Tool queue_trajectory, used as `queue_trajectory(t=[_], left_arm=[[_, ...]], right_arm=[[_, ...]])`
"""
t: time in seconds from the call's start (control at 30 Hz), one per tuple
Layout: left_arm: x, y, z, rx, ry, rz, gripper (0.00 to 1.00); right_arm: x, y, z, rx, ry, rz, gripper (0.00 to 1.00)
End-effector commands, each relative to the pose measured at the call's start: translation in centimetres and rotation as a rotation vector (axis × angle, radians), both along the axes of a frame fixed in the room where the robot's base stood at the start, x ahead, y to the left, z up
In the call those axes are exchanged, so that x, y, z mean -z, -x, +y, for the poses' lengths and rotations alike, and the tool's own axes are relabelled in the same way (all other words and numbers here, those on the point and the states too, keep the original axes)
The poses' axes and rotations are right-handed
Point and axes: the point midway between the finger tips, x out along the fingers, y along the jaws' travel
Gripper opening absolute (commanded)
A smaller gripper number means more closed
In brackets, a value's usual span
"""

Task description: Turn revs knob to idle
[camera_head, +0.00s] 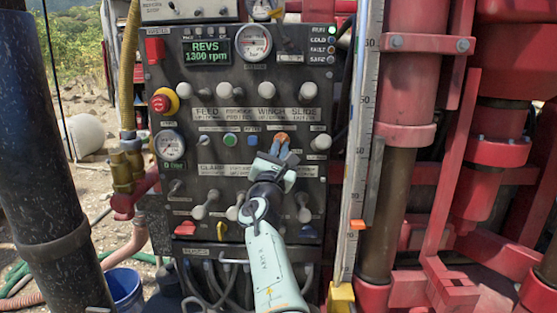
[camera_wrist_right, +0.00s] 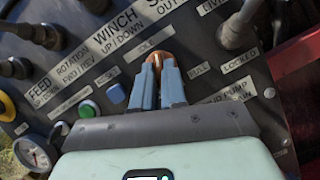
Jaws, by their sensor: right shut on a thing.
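The revs knob (camera_head: 281,137) is a small orange knob on the dark control panel (camera_head: 228,182), right of a blue button. It also shows in the right wrist view (camera_wrist_right: 157,57), partly hidden by the fingers. My right gripper (camera_head: 281,150) is shut on the knob, with its two blue-grey fingers (camera_wrist_right: 158,74) on either side of it. Small labels sit around the knob, but the way it points is hidden. The green display (camera_head: 207,52) reads REVS 1300 rpm. My left gripper is not in view.
A row of grey levers (camera_head: 224,90) stands above the knob and more levers (camera_head: 206,205) stand below. A green button (camera_head: 230,140) and a blue button (camera_head: 252,139) are to its left. A red emergency button (camera_head: 161,103) is at the panel's left edge. A ruled post (camera_head: 362,130) rises at the right.

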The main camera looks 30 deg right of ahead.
Motion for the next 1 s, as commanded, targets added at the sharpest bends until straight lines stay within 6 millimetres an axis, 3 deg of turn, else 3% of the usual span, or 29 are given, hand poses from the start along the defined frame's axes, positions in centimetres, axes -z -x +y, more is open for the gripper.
queue_trajectory(t=[0.1,0.4,1.0], left_arm=[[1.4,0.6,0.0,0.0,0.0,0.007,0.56],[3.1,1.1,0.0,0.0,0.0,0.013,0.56],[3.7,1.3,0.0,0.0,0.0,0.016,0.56]], right_arm=[[0.3,0.2,-0.2,0.002,0.086,0.051,0.0],[0.1,0.3,-0.4,0.004,0.251,0.152,0.0],[0.0,0.2,-0.4,0.002,0.34,0.206,0.0]])
